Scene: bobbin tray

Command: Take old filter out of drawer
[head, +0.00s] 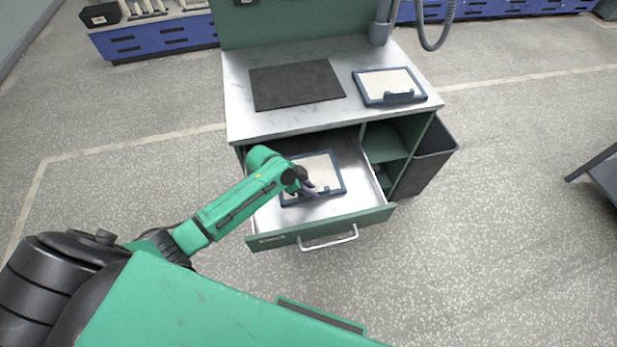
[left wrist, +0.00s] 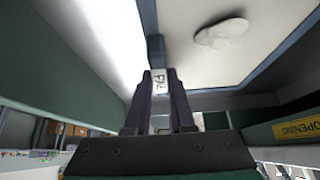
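The old filter (head: 325,167), a beige panel in a dark blue frame, lies in the open drawer (head: 270,219). Its panel also shows in the left wrist view (left wrist: 192,62), with a pale blotch on it. My left gripper (head: 312,189) reaches down over the filter's near edge. In the left wrist view its fingers (left wrist: 160,98) stand close on both sides of the filter's blue handle, which has a white label, and appear closed on it. The fingers hide part of the handle in the head view. My right gripper is out of view.
A similar filter (head: 388,82) lies on the worktop (head: 240,95) at the right, beside a dark mat (head: 295,84). Open shelves (head: 385,142) and a dark bin (head: 428,160) stand right of the drawer. The drawer walls rise around the filter. The mat is bare.

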